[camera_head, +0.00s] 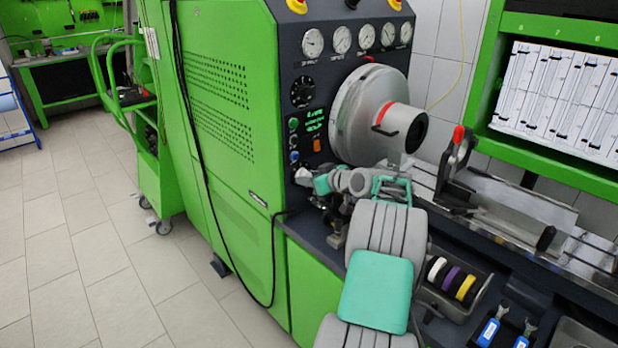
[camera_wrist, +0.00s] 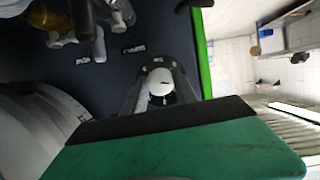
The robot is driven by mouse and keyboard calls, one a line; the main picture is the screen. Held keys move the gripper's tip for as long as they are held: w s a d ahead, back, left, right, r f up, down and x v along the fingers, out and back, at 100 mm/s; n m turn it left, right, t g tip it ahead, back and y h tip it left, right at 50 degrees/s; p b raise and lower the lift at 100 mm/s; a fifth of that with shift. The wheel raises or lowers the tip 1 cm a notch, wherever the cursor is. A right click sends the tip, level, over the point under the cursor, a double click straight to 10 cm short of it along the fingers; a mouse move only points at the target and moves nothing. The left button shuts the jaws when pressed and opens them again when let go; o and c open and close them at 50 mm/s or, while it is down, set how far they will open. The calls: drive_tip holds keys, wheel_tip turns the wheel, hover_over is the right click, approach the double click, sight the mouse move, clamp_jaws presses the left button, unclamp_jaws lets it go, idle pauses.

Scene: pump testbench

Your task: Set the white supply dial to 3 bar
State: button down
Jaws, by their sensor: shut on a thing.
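The white supply dial (camera_wrist: 161,80) is a small round knob on the dark panel, at the centre of the wrist view. A short dark mark shows on its face; I cannot read a bar value from it. My gripper (camera_wrist: 160,91) has a grey finger on each side of the dial and is shut on it. In the head view my gripper (camera_head: 306,178) is at the lower left of the dark panel, below the round black dial. Small labels on the panel are too blurred to read.
Several gauges (camera_head: 313,43) line the panel top, too small to read. A black dial (camera_head: 303,91), green display (camera_head: 314,120) and small buttons sit above my gripper. Coloured rings (camera_head: 452,280) lie in a tray.

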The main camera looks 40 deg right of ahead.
drive_tip(key=m+y+p, duration=0.1)
drive_tip(key=m, duration=0.1)
drive_tip(key=m+y+p, duration=0.3)
drive_tip(key=m+p, duration=0.1)
drive_tip(key=shift+d+m+t+y, duration=0.25)
drive_tip(key=shift+m+t+y, duration=0.05)
drive_tip(key=shift+m+y, duration=0.1)
idle(0.5)
drive_tip(key=c, duration=1)
unclamp_jaws()
drive_tip(key=shift+o, duration=0.2)
drive_tip(key=b+v, duration=0.1)
drive_tip(key=v, duration=0.6)
drive_tip(key=shift+s, duration=0.35)
drive_tip(key=shift+d, duration=0.1)
